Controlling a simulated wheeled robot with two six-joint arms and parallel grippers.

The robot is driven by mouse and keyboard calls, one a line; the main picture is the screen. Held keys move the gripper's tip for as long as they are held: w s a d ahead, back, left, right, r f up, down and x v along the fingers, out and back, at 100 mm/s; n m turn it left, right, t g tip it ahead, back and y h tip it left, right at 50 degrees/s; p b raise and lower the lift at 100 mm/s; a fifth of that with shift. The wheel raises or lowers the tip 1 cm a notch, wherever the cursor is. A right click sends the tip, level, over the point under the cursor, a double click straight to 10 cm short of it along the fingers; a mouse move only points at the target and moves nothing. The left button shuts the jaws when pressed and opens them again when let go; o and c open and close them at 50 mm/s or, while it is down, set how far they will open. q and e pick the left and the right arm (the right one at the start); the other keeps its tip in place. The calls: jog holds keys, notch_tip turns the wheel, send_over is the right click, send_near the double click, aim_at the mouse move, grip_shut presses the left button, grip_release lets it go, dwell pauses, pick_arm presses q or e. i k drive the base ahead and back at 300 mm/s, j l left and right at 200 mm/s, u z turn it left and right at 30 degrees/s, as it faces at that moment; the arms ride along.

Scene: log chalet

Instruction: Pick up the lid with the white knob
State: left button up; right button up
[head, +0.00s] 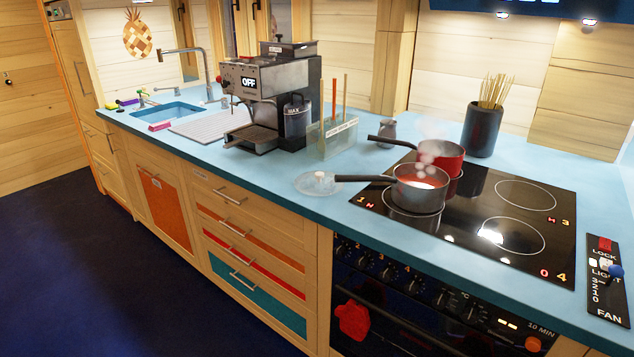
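A round clear lid (306,186) with a whitish knob (320,177) lies on the blue counter (262,177), close to its front edge and left of the hob. The dark handle (362,179) of a grey saucepan (418,193) reaches left until its tip meets the lid's right side in the picture. I cannot tell whether the handle touches the lid or only passes above it. Neither my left gripper nor my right gripper is in view.
The steaming grey saucepan and a red pan (453,160) stand on the black hob (490,240). A clear holder (334,143) with upright sticks and a coffee machine (270,95) stand behind the lid. A dark pot of skewers (482,131) is at the back right.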

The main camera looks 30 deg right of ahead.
aim_at(314, 184)
jog(key=z, duration=1.55)
jog(key=i+j, duration=0.15)
jog(key=j, duration=0.2)
jog(key=i+j+z, duration=0.1)
jog(key=j, duration=0.25)
jog(key=i+j, duration=0.15)
jog(key=j, duration=0.2)
jog(key=i+j+z, duration=0.1)
jog(key=j, duration=0.25)
jog(key=i+j, duration=0.1)
jog(key=j, duration=0.25)
